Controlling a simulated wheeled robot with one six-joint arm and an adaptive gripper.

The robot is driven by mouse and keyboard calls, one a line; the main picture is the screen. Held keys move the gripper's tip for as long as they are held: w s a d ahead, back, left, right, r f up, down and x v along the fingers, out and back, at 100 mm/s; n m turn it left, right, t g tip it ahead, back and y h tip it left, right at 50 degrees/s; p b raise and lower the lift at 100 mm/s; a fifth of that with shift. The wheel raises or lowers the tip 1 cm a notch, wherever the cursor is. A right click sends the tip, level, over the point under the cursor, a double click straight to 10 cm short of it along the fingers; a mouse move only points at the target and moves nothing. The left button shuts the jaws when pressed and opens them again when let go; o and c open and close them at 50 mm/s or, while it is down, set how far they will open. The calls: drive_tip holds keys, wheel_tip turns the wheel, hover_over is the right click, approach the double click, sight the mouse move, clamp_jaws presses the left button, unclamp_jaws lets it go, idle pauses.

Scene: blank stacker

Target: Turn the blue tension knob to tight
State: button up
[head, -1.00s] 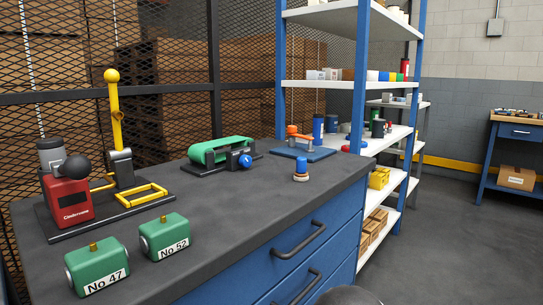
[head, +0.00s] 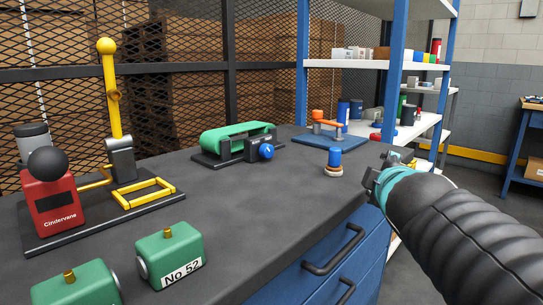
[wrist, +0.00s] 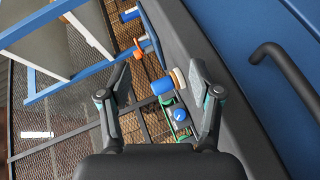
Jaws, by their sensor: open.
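The blue tension knob (head: 266,151) is on the front of a small conveyor unit with a green belt (head: 238,137), on the dark bench top toward the back. A black block with a small label sits beside the knob. The knob also shows in the wrist view (wrist: 180,115), between the fingers. My gripper (head: 378,180) is at the bench's right front edge, right of the knob and apart from it. The knob's pointer setting is too small to read.
A blue-topped stamp-like piece (head: 334,161) stands between the knob and my gripper. An orange clamp on a blue plate (head: 330,139) is behind it. A red unit (head: 55,200), a yellow lever (head: 111,90) and green blocks (head: 169,255) stand at left.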

drive_tip(key=w+a+r+n+t+y+b, duration=0.15)
drive_tip(key=w+a+r+n+y, duration=0.3)
drive_tip(key=n, duration=0.55)
drive_tip(key=w+a+r+n+t+y, duration=0.2)
drive_tip(key=w+a+r+n+y, duration=0.15)
drive_tip(key=r+n, duration=0.4)
drive_tip(key=n+g+y+b, duration=0.2)
drive_tip(key=n+g+y, duration=0.35)
drive_tip(key=n, duration=1.15)
approach(270, 151)
drive_tip(key=shift+g+h, duration=0.65)
drive_tip(key=shift+g, duration=0.15)
drive_tip(key=s+r, duration=0.1)
drive_tip(key=d+r, duration=0.1)
drive_tip(key=r, duration=0.1)
drive_tip(key=s+d+r, duration=0.1)
drive_tip(key=shift+s+d+r, duration=0.1)
drive_tip(key=shift+s+r, duration=0.05)
drive_tip(key=shift+s, duration=0.15)
drive_tip(key=shift+f, duration=0.3)
drive_tip(key=shift+w+f+n, duration=0.1)
drive_tip(key=shift+f+n, duration=0.05)
drive_tip(key=shift+n, duration=0.1)
drive_tip(key=x, duration=1.3)
drive_tip(key=shift+a+f, duration=0.2)
drive_tip(key=shift+a, duration=0.1)
